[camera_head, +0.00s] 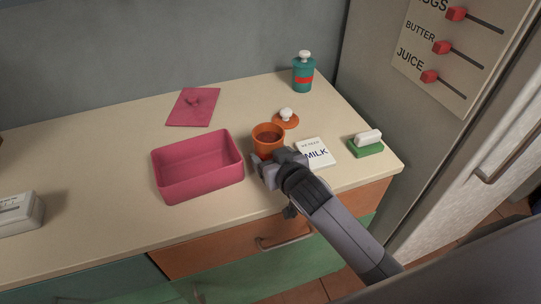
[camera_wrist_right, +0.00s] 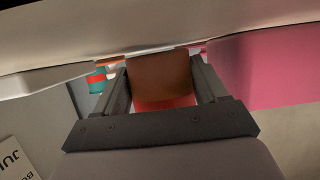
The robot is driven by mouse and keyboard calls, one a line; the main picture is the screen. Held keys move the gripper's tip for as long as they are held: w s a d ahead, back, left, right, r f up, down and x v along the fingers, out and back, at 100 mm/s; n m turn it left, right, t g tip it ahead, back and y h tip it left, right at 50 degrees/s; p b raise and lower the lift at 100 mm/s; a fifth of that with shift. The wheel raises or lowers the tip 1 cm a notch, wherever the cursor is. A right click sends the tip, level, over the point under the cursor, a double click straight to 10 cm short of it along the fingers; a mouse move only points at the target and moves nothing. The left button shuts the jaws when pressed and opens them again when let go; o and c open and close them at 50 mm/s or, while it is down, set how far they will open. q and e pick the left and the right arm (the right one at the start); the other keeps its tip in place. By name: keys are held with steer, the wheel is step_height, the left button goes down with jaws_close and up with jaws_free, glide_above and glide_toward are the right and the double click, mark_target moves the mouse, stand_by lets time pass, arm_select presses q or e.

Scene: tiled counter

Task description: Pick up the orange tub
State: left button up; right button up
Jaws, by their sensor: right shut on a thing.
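The orange tub (camera_head: 268,133) is an open, round pot standing upright on the counter, right of the pink box. My right gripper (camera_head: 268,158) reaches it from the front and is shut on its near side. In the right wrist view the tub (camera_wrist_right: 162,80) sits between the two fingers (camera_wrist_right: 163,85). I cannot tell whether the tub is clear of the counter. An orange lid with a white knob (camera_head: 286,118) lies just behind it. My left gripper is not in view.
The pink box (camera_head: 197,188) stands left of the tub, its pink lid (camera_head: 192,108) behind it. A milk notepad or card (camera_head: 316,153) lies close right of my gripper, then a green butter dish (camera_head: 366,147). A teal bottle (camera_head: 303,75) stands at the back. The counter's left part is mostly clear.

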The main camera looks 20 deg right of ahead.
step_height(320, 180, up, 20)
steer(key=p, duration=0.2)
steer(key=shift+f, duration=0.25)
